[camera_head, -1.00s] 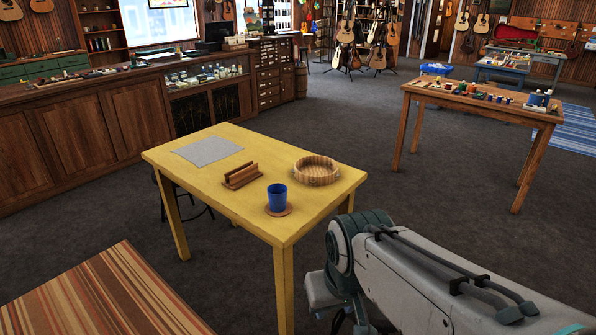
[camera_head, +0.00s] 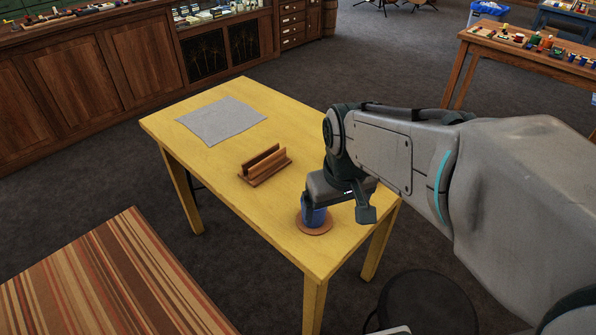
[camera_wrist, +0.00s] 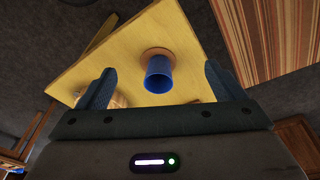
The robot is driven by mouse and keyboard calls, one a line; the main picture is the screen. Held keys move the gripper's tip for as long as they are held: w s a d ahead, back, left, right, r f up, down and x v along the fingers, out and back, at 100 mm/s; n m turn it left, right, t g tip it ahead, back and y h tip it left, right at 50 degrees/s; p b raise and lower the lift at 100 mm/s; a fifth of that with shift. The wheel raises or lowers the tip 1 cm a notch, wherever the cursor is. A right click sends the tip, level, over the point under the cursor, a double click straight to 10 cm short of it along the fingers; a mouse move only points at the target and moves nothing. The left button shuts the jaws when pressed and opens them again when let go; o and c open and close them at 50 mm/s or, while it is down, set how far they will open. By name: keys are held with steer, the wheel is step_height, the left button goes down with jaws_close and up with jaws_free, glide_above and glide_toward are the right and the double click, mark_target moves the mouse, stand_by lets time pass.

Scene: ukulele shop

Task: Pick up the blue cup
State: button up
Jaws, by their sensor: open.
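The blue cup (camera_head: 317,217) stands upright on a round brown coaster (camera_head: 313,229) near the front right of the yellow table (camera_head: 215,155). In the head view my gripper (camera_head: 338,211) is over the cup's area, and one finger and the palm hide much of the cup. In the wrist view the cup (camera_wrist: 159,73) appears between my two spread fingers (camera_wrist: 160,84), with clear space on both sides. The gripper is open and empty.
A wooden slotted holder (camera_head: 265,165) stands left of the cup, and a grey cloth (camera_head: 222,120) lies farther back. The round wooden tray is hidden by my arm in the head view; part of it (camera_wrist: 118,101) shows behind a finger in the wrist view. A striped rug (camera_head: 110,275) lies at lower left.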

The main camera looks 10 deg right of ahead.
steer(key=w+f+n+g, duration=0.2)
steer(key=w+f+n, duration=0.35)
steer(key=w, duration=0.85)
steer(key=shift+m, duration=0.25)
steer(key=f, duration=0.6)
steer(key=w+f, duration=0.1)
steer(key=f, duration=0.2)
steer(key=shift+d+f, duration=0.2)
steer(key=shift+f, duration=0.2)
steer(key=shift+w+a+f, duration=0.1)
steer(key=shift+w+f, duration=0.05)
steer(key=shift+f, duration=1.2)
steer(key=shift+w+a+f, duration=0.1)
steer(key=shift+f, duration=1.2)
steer(key=c, duration=1.1)
steer(key=shift+o, duration=0.2)
steer(key=shift+r, duration=0.1)
